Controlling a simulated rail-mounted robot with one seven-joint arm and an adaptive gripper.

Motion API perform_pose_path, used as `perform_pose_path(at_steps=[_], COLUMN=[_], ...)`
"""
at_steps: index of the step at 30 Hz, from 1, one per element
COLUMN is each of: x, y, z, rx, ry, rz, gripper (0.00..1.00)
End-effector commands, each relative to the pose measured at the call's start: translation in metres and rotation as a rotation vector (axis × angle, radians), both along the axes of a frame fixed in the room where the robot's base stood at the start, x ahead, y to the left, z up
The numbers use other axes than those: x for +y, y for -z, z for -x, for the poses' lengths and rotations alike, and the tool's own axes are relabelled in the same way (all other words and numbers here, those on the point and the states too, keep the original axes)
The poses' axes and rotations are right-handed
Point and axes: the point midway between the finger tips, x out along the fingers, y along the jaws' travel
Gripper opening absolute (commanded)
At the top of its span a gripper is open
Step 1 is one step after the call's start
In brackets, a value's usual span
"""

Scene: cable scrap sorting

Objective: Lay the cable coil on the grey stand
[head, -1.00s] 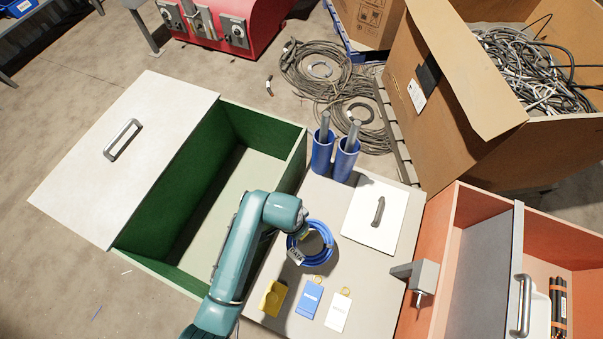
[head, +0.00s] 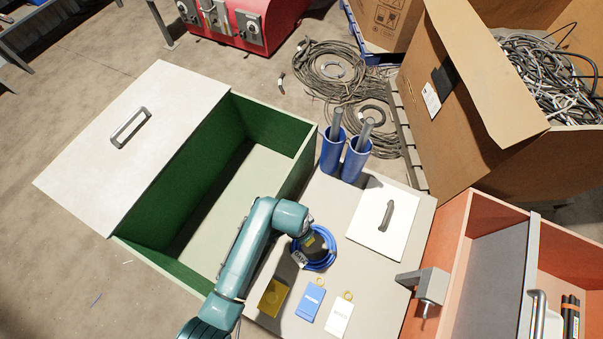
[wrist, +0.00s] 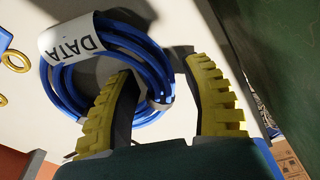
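The cable coil (head: 327,263) is a blue ring with a white tag lying on the pale table, and in the wrist view the coil (wrist: 66,92) shows its tag reading DATA. My gripper (wrist: 164,70) is open, with ridged yellow pads. One finger reaches into the middle of the ring and the other is outside it, with part of the coil between them. In the head view my gripper (head: 312,243) covers part of the coil. A grey block with a short peg (head: 431,286) is at the table's right edge; I cannot tell whether it is the grey stand.
Yellow (head: 273,297), blue (head: 310,302) and white (head: 339,318) tags lie in front of the coil. Two blue cups (head: 332,151) and a white lid (head: 372,235) are behind it. An open green-lined bin (head: 282,139) is left; an orange bin (head: 452,255) is right.

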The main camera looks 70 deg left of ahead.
Motion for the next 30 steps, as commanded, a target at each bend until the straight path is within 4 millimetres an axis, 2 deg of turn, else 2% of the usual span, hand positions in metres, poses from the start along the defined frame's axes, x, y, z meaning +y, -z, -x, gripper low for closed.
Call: perform_pose_path(at_steps=[4,7,15,19,24,30], x=[0.000,0.000,-0.003,-0.004,-0.005,-0.005], y=[-0.003,-0.018,-0.085,-0.109,-0.122,-0.122], z=[0.000,0.001,0.008,0.012,0.014,0.014], rx=[-0.001,-0.001,-0.002,-0.002,0.000,0.000], ry=[0.000,0.000,0.000,-0.001,-0.001,0.000], rz=[-0.002,-0.002,-0.003,-0.002,0.000,0.000], gripper=[0.48,0.48,0.48,0.48,0.48,0.48])
